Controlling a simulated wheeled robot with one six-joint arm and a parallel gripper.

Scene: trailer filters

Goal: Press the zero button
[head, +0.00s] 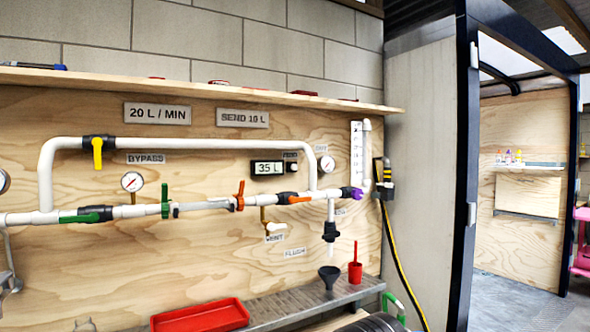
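My gripper cannot be made out in the head view.
White pipes (180,143) with coloured valve handles and gauges surround the meter. A shelf (200,83) runs above. A doorway opens at right.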

